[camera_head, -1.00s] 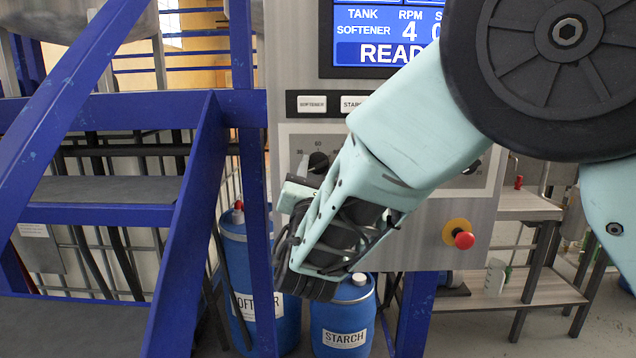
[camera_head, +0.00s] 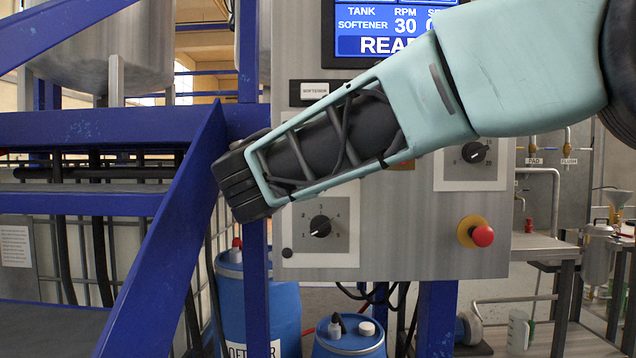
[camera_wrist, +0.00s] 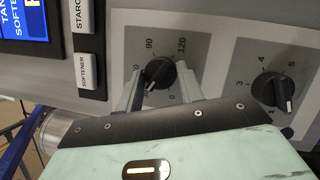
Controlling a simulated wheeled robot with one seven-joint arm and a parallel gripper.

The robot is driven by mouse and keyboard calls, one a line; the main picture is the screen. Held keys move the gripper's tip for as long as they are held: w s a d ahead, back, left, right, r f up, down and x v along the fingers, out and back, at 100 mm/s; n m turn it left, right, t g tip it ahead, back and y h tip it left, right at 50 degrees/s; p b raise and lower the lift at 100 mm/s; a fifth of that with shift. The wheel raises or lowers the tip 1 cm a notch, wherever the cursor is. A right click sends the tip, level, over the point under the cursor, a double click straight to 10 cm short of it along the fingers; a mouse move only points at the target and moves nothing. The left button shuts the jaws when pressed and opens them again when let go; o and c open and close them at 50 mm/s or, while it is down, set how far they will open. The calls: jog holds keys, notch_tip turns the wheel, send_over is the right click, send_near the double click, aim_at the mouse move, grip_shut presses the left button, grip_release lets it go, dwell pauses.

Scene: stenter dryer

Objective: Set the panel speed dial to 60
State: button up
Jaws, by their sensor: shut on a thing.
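The panel speed dial (camera_wrist: 160,74) is a black knob on a grey plate in the wrist view, with marks such as 90 and 120 around it. Its white pointer faces down-left, near a partly covered mark. My gripper (camera_wrist: 159,70) has one finger on each side of the knob and is shut on it. In the head view my arm hides this dial and the fingertips. The display (camera_head: 390,30) on the control panel (camera_head: 425,225) reads SOFTENER, RPM 30.
A second dial marked 1 to 5 (camera_head: 320,227) sits below, and another dial (camera_head: 474,152) to the right. A red emergency button (camera_head: 482,236) is at lower right. Blue stair rails (camera_head: 190,215) stand close to my wrist on the left. SOFTENER (camera_wrist: 90,75) and STARCH (camera_wrist: 83,15) buttons are near.

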jog(key=m+g+b, duration=0.2)
jog(key=m+b, duration=0.2)
jog(key=m, duration=0.1)
jog(key=shift+f+m+b, duration=0.1)
jog(key=shift+m+b, duration=0.3)
jog(key=m, duration=0.1)
jog(key=m+g+y+b, duration=0.1)
jog(key=m, duration=0.1)
jog(key=m+g+b, duration=0.1)
jog(key=shift+r+m, duration=0.3)
jog(key=shift+m, duration=0.1)
jog(key=shift+y+b, duration=0.3)
jog(key=shift+y, duration=0.1)
jog(key=o, duration=1)
jog(key=shift+r, duration=0.1)
jog(key=v, duration=1.7)
jog(key=shift+s, duration=0.2)
